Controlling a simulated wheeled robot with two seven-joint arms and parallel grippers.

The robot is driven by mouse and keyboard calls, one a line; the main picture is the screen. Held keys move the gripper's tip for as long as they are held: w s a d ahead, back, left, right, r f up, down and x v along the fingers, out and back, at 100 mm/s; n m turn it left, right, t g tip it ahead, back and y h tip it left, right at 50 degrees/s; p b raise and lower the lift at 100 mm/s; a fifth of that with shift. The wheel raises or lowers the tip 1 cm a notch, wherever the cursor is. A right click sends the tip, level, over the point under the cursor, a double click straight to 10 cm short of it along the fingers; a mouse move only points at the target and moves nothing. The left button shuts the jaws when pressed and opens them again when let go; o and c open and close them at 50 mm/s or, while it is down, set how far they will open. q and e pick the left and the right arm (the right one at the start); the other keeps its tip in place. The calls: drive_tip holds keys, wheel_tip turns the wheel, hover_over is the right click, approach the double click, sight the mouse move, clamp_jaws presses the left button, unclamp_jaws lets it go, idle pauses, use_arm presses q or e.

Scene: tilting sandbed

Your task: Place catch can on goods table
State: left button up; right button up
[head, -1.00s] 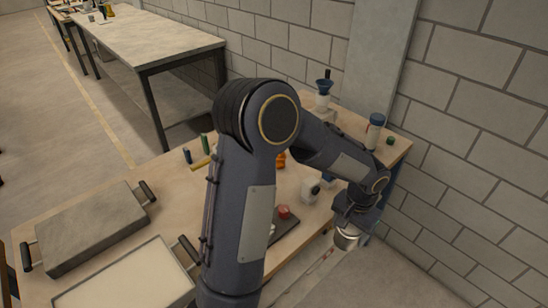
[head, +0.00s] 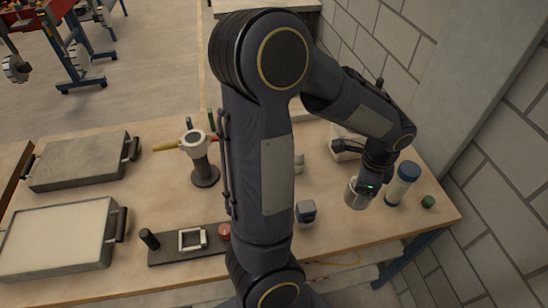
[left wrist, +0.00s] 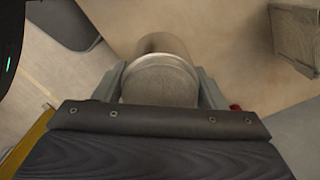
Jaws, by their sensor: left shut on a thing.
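A metal catch can (head: 355,195) shows at the right part of the wooden table (head: 335,232), beside a blue-capped bottle. My left gripper (head: 369,183) is shut on it. In the left wrist view the can (left wrist: 160,75) sits between the two fingers of my left gripper (left wrist: 160,88), with a tan surface behind it. I cannot tell whether the can's base touches the table. My arm hides the middle of the table. My right gripper is not in view.
The blue-capped bottle (head: 403,183) and a small green thing (head: 428,202) stand right of the can. A small grey-topped container (head: 306,212) stands left of it. A dark stand (head: 204,172) and two trays (head: 78,161) (head: 58,236) are further left. A block wall (head: 505,120) borders the right.

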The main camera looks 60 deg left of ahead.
use_arm(q)
drive_tip(key=s+a+r+m, duration=0.1)
drive_tip(key=s+m, duration=0.3)
drive_tip(key=s+a+r+m+p, duration=0.1)
drive_tip(key=s+a+m, duration=0.1)
drive_tip(key=s+m, duration=0.1)
drive_tip(key=s+a+r+m, duration=0.1)
drive_tip(key=s+m, duration=0.3)
drive_tip(key=m, duration=0.1)
drive_tip(key=shift+s+a+r, duration=0.15)
drive_tip(key=shift+s+a, duration=0.1)
drive_tip(key=shift+s, duration=0.05)
drive_tip(key=shift+s+m, duration=0.5)
drive_tip(key=shift+m, duration=0.1)
drive_tip(key=w+f+p, duration=0.1)
drive_tip(key=w+f, duration=0.3)
drive_tip(key=w, duration=0.5)
approach(345, 206)
drive_tip(key=shift+s+a+f, duration=0.2)
drive_tip(key=shift+s+f, duration=0.1)
drive_tip(key=shift+s, duration=0.05)
drive_tip(key=shift+w+f, duration=0.4)
drive_tip(key=shift+f, duration=1.65)
